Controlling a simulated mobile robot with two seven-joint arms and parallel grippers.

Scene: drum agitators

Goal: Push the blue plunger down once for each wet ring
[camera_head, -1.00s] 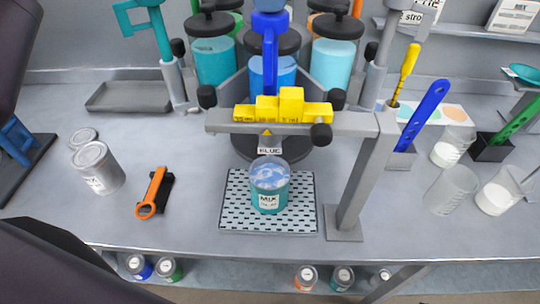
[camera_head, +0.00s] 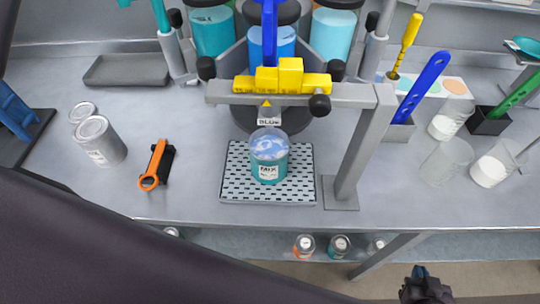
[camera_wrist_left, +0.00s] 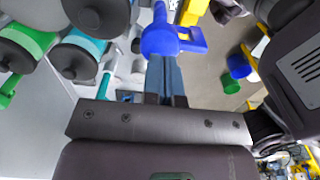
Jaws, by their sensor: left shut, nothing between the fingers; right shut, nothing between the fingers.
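The blue plunger (camera_head: 269,28) stands upright above the blue canister (camera_head: 270,50), behind the yellow stepped block. Its top is cut off in the head view. A rounded blue part with a handle, apparently the plunger's top, shows in the left wrist view (camera_wrist_left: 160,38). My left gripper (camera_wrist_left: 172,98) is shut and empty, its fingers pointing toward that blue part; contact cannot be told. A teal MIX can (camera_head: 269,160) with blue and white contents stands on the perforated tray (camera_head: 228,190) under the BLUE spout. My right gripper (camera_head: 425,285) is shut and empty at the bottom right. I cannot make out wet rings.
Paddles, a colour card (camera_head: 455,87) and clear cups (camera_head: 447,157) are at the right.

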